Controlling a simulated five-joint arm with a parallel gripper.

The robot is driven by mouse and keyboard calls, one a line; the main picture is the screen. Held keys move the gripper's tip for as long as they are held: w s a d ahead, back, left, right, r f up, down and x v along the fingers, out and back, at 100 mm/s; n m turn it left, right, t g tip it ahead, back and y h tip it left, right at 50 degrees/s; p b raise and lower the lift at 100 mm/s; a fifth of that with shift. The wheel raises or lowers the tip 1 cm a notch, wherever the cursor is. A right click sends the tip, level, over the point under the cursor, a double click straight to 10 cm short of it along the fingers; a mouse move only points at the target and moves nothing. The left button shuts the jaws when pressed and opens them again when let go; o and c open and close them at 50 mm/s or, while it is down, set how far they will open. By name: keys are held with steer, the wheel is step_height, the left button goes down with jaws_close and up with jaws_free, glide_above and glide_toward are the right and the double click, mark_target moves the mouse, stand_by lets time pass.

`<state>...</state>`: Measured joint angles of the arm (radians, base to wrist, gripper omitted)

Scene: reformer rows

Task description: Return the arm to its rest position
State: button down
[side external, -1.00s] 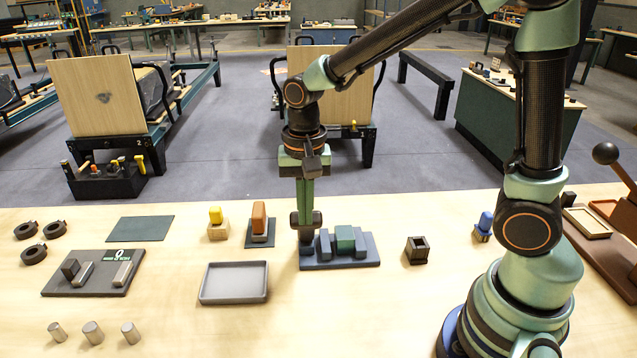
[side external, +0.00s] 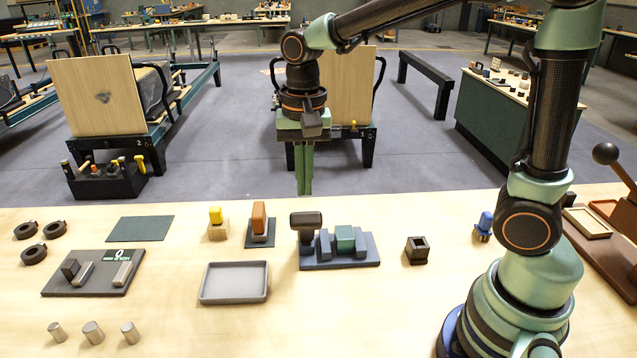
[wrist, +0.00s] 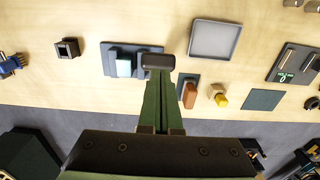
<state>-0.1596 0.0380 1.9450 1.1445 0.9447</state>
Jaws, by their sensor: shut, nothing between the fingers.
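My gripper (side external: 304,190) hangs above the back edge of the table in the side view, fingers pointing down, shut and empty. In the wrist view its green fingers (wrist: 160,128) lie together. A dark block-headed piece (side external: 306,219) stands at the left end of the blue-grey holder (side external: 340,262), apart from my fingertips in the side view. A green block (side external: 345,238) sits in the middle of the same holder. In the wrist view the dark piece (wrist: 158,61) shows just beyond the fingertips.
On the table are a grey tray (side external: 234,298), an orange-brown block (side external: 259,218), a yellow-topped block (side external: 216,215), a small dark open box (side external: 417,249) and a blue-handled brush (side external: 484,227). A dark board (side external: 93,284) lies at left. The space around my gripper is free.

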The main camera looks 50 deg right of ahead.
step_height(320, 180, up, 4)
steer(key=s+a, duration=0.3)
steer(key=s+d+n+t, duration=0.4)
steer(key=d+n+t, duration=0.1)
steer(key=d+n, duration=0.3)
steer(key=shift+s+d+n, duration=0.2)
steer(key=shift+d+n, duration=0.2)
steer(key=shift+n, duration=0.1)
